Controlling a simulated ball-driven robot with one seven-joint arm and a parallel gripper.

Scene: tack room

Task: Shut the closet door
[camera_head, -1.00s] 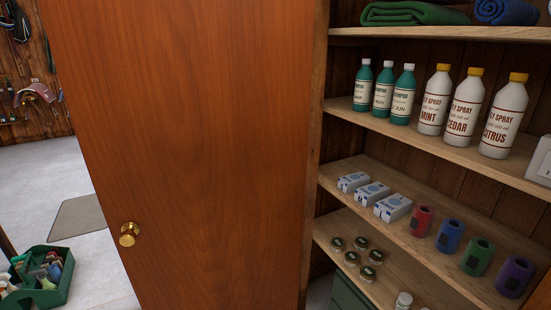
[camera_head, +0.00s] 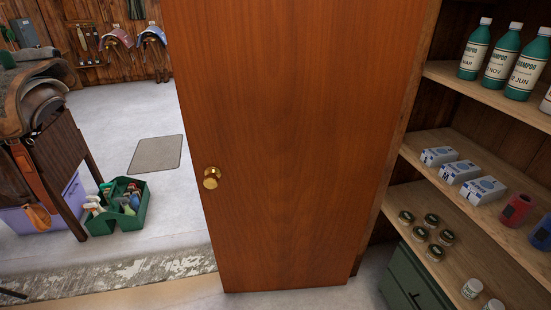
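The closet door (camera_head: 290,150) is a reddish-brown wooden panel that stands open in the middle of the view. A round brass knob (camera_head: 211,178) sits near its left edge. The door's right side meets the closet frame (camera_head: 410,120), and the shelves to the right are exposed. My gripper is not in view.
Closet shelves (camera_head: 460,205) hold shampoo bottles (camera_head: 503,58), white boxes (camera_head: 460,172) and small jars (camera_head: 420,234). A green tote (camera_head: 125,222), a saddle on a stand (camera_head: 35,105) and a purple box (camera_head: 75,195) stand left. Clear floor with a mat (camera_head: 156,154) lies beyond.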

